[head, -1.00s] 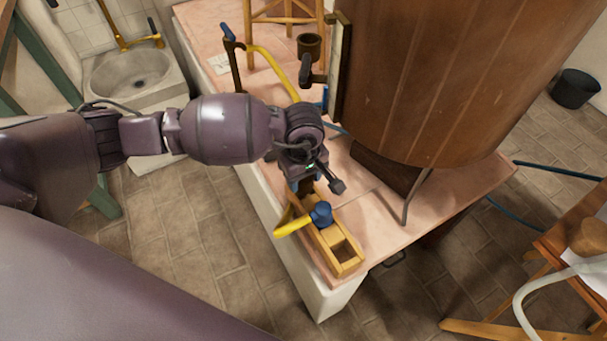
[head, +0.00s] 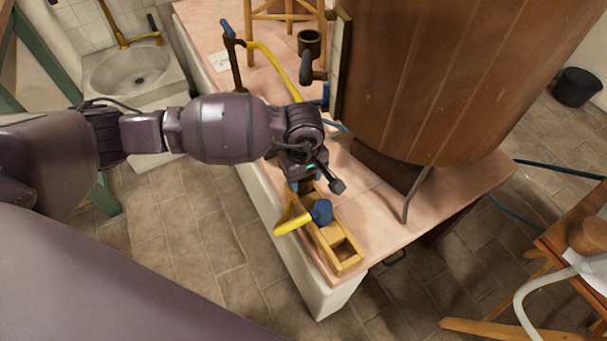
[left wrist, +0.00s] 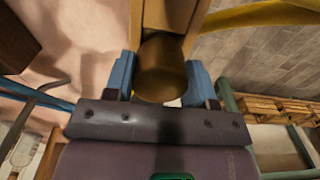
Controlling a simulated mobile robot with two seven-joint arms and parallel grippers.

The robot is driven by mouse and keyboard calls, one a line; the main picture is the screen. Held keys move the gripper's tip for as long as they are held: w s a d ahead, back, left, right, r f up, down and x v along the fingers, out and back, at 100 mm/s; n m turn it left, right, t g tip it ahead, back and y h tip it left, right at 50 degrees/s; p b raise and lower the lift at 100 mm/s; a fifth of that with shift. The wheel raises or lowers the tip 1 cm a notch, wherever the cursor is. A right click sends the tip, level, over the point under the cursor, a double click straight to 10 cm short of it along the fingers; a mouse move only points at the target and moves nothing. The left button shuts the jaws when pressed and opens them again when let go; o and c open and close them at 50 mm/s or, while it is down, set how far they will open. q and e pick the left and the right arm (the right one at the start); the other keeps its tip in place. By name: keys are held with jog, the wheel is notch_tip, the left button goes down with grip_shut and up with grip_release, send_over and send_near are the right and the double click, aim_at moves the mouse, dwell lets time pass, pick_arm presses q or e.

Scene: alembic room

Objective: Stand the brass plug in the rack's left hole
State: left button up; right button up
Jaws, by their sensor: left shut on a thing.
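My left gripper (head: 301,186) is shut on the brass plug. In the left wrist view the plug (left wrist: 160,70) is a dull gold, rounded piece between the two blue fingertips. The wooden rack (head: 352,266) lies along the edge of the pink-topped counter, and part of it shows beyond the plug in the left wrist view (left wrist: 188,42). In the head view the gripper is at the rack's far end, and the arm hides most of the plug and that end. I cannot tell whether the plug is in a hole. My right gripper is not in view.
A large copper-brown vat (head: 450,80) stands close behind. A thin metal leg (head: 409,195) stands to the right. The pink counter top (head: 385,235) right of the rack is bare.

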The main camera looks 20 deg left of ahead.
pick_arm(q)
jog(key=shift+f, duration=0.75)
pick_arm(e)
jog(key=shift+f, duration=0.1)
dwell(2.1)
pick_arm(q)
jog(key=o, duration=1.1)
jog(key=shift+c, duration=0.2)
jog(key=shift+r, duration=0.15)
jog(key=shift+r, duration=0.7)
jog(key=shift+r+p, duration=0.65)
jog(key=shift+r, duration=0.15)
jog(key=shift+r+p, duration=0.5)
jog(key=shift+r, duration=0.7)
jog(key=shift+r+p, duration=0.35)
jog(key=shift+r, duration=0.35)
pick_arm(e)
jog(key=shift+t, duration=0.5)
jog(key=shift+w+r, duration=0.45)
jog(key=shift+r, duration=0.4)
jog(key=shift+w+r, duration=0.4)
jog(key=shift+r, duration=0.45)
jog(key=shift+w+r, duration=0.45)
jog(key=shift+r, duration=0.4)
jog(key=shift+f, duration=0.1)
